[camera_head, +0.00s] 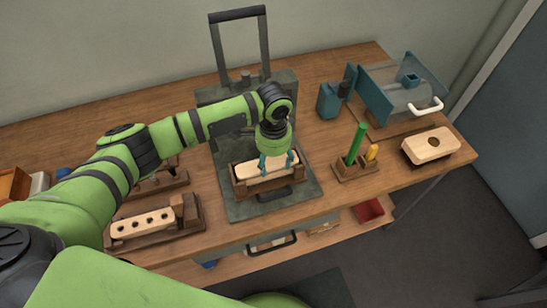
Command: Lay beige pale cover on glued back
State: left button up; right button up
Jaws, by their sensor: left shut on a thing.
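My left gripper (276,160), with teal fingers, points down over the wooden cradle on the press base. Its fingers are shut on the pale beige cover (250,170), a flat oblong piece lying within or just above the brown wooden cradle (243,188). Whether the cover rests on a back beneath it cannot be told, as anything below is hidden. My right gripper does not show.
The dark green press (230,206) has a tall handle frame behind my arm. A holed block (143,224) lies in a wooden holder at left. A stand (353,171) with a green stick, a teal bottle (329,101), a teal guarded machine (375,95) and a pale block with one hole (431,145) are at right.

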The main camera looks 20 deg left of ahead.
pick_arm(q)
jog(key=shift+f, duration=0.5)
dwell(0.7)
jog(key=o, duration=1.2)
jog(key=shift+o, duration=1)
jog(key=shift+r, duration=0.1)
jog(key=shift+r+p, duration=3.95)
jog(key=shift+p, duration=0.55)
jog(key=shift+f, duration=0.1)
